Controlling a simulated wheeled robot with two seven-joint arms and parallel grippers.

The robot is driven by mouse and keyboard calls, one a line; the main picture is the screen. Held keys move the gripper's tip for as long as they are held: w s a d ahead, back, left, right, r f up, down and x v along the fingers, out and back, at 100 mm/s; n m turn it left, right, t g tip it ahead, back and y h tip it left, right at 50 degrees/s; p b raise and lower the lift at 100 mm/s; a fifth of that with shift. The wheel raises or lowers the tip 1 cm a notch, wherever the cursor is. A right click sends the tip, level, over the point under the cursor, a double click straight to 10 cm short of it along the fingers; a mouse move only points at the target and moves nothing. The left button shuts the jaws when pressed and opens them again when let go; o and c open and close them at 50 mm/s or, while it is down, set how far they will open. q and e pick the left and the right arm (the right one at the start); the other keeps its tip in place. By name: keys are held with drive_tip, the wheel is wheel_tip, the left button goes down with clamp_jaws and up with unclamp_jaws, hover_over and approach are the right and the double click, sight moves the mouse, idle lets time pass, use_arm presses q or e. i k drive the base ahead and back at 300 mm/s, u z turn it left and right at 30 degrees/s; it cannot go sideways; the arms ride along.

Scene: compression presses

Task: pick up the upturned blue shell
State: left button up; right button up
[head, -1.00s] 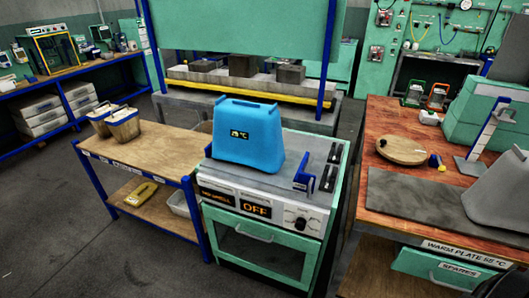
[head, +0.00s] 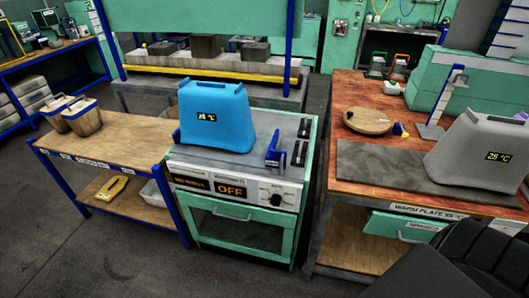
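The blue shell (head: 216,117) stands on top of the green and white oven (head: 240,172), wider at the bottom than at the top. Small tabs stick up at its top edge, and a small display on its front shows a temperature in °C. It stands apart from any gripper of mine. A dark shape at the lower right looks like part of my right arm. Neither my left nor my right gripper is in view.
A blue bracket (head: 276,148) stands on the oven top right of the shell. The oven display reads OFF. Wooden-sided bins (head: 80,116) sit on the left bench.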

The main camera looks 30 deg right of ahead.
sight(217, 115)
drive_tip(key=u, duration=0.55)
drive_tip(key=i, duration=1.35)
drive_tip(key=z, duration=0.85)
